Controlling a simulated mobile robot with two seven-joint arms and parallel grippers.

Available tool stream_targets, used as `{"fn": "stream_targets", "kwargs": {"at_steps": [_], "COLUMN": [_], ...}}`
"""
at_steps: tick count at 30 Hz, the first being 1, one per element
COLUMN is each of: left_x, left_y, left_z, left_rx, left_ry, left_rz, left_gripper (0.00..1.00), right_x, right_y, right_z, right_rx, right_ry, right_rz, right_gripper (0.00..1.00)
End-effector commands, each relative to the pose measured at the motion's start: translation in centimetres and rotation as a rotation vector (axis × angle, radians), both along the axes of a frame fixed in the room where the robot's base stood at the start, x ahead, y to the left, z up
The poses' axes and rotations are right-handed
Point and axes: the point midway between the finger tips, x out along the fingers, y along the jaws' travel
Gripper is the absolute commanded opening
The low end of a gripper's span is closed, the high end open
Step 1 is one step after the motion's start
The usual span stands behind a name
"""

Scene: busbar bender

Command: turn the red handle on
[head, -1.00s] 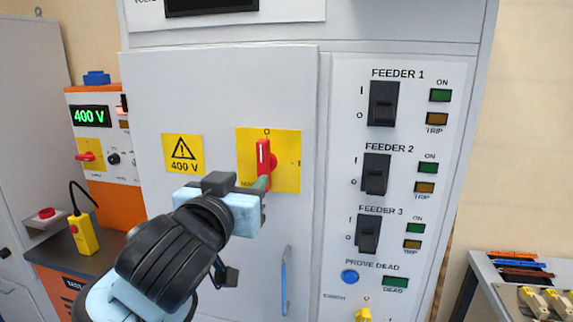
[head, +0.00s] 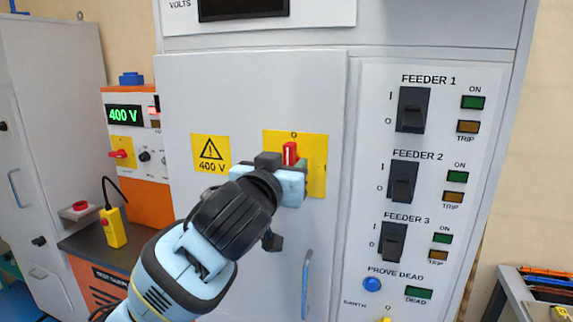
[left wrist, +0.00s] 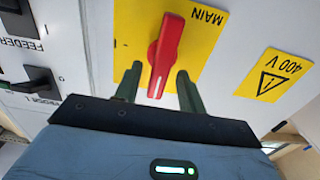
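The red handle (head: 290,153) sits on a yellow plate (head: 316,170) on the grey cabinet door and stands upright, in line with the O mark at the top. My left gripper (head: 296,168) is in front of the plate and hides the handle's lower part in the head view. In the left wrist view the red handle (left wrist: 166,52) lies between the two dark green fingers of my left gripper (left wrist: 157,82). The fingers are apart, with a visible gap on each side of the handle. My right gripper is not in view.
The feeder switches (head: 403,182) are on a panel to the right. A door pull (head: 307,285) is below the plate. At the left, a test bench shows 400 V (head: 125,115), with a yellow pendant (head: 113,228) in front.

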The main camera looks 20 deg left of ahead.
Motion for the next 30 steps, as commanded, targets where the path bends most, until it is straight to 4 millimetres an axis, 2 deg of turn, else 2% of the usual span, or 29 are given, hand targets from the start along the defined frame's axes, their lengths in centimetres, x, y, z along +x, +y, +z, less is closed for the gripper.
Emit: {"fn": "stream_targets", "kwargs": {"at_steps": [4, 12, 21, 30], "left_x": [0.67, 0.74, 0.73, 0.81], "left_y": [0.01, -0.02, -0.01, -0.02], "left_z": [0.06, 0.03, 0.02, 0.0], "left_rx": [0.0, 0.0, 0.0, 0.002], "left_ry": [-0.001, -0.001, -0.001, 0.0], "left_rz": [0.0, 0.0, 0.0, 0.0], "left_gripper": [0.4, 0.39, 0.0, 0.0], "right_x": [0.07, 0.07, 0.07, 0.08], "right_y": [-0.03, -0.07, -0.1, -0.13], "right_z": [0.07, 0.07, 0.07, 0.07], "right_rx": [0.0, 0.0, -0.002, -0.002], "right_ry": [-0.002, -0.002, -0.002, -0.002], "right_rz": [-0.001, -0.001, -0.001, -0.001], "right_gripper": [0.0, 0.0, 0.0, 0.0]}}
